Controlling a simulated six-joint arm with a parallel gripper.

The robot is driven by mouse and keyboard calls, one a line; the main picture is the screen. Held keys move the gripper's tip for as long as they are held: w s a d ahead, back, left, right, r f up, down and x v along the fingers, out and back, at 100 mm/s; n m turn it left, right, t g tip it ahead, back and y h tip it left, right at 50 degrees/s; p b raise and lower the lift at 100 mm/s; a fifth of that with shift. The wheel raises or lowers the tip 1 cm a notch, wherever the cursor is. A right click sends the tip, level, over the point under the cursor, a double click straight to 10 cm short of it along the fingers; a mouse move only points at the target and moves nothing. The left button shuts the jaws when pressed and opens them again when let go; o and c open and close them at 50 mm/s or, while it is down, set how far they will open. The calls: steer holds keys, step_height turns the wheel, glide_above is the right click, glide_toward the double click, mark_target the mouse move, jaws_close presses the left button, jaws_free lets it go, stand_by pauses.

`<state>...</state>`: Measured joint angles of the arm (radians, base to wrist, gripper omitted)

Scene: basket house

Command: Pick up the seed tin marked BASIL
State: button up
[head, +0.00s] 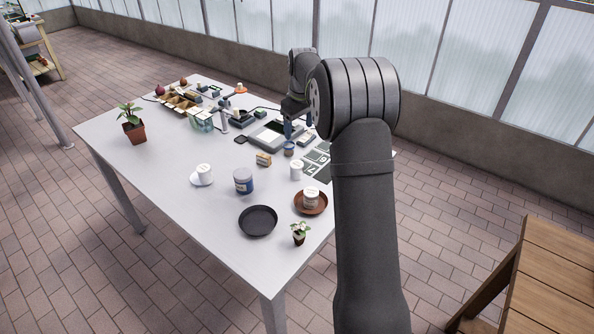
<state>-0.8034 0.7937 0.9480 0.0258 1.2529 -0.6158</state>
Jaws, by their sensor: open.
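Several small tins stand on the grey table (160,160), and their lettering is too small to read, so I cannot tell which is marked BASIL. A white tin with a label band (311,198) stands on a brown saucer (323,205). A plain-looking white tin (296,171) stands behind it, next to a dark numbered mat (316,160). A blue-and-white tin (243,183) stands nearer the middle. A small blue tin (289,149) stands just below my gripper (297,128) in the picture. My gripper is open over the table's far right part, partly hidden behind my arm.
A black dish (258,221), a small potted plant (299,233) and a white cup on a saucer (203,174) stand at the front. A larger potted plant (133,126) stands left. Grey equipment (272,134) and a divided tray (177,103) crowd the back. The left front tabletop is clear.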

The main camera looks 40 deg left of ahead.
mark_target(297, 164)
steer(key=shift+g, duration=0.4)
steer(key=f, duration=0.5)
steer(key=w+a+f, duration=0.1)
steer(key=f, duration=0.4)
steer(key=w+f, duration=0.1)
steer(key=f, duration=0.4)
steer(key=shift+a, duration=0.4)
steer(key=shift+a+f, duration=0.15)
steer(key=shift+f, duration=1.15)
steer(key=shift+a+f, duration=0.15)
steer(key=shift+f, duration=1.1)
steer(key=c, duration=1.1)
steer(key=shift+r, duration=0.15)
